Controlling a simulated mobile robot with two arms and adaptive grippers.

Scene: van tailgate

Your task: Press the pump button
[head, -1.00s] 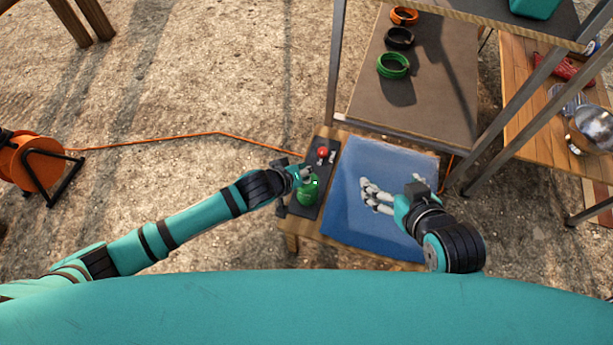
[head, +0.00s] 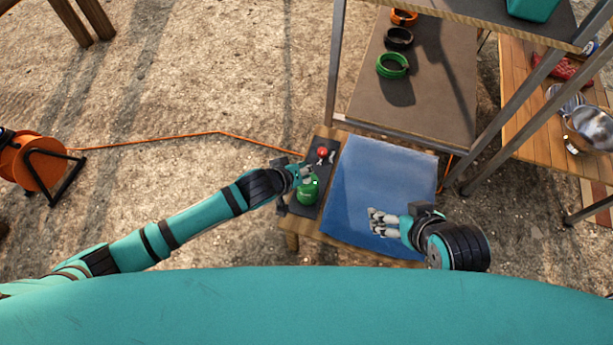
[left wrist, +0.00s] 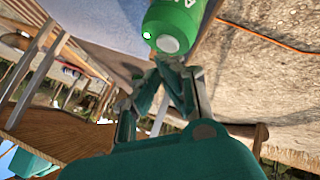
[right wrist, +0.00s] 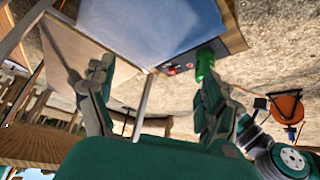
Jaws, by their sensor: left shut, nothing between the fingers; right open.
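A red round button (head: 322,152) sits on a dark panel (head: 303,210) at the left end of a low wooden bench. It also shows small in the right wrist view (right wrist: 172,71). A green canister (head: 308,192) stands on the same panel, nearer to me. My left gripper (head: 306,171) is shut and empty, close to the canister and short of the button; whether it touches the canister I cannot tell. The canister's end fills the top of the left wrist view (left wrist: 178,22). My right gripper (head: 372,221) is open and empty over the blue cloth.
The blue cloth (head: 375,175) covers most of the bench. A shelf rack (head: 430,75) behind holds green, black and orange rings. A wooden table (head: 535,110) with metal items stands right. An orange cable (head: 200,136) runs from a reel (head: 38,163) across open ground.

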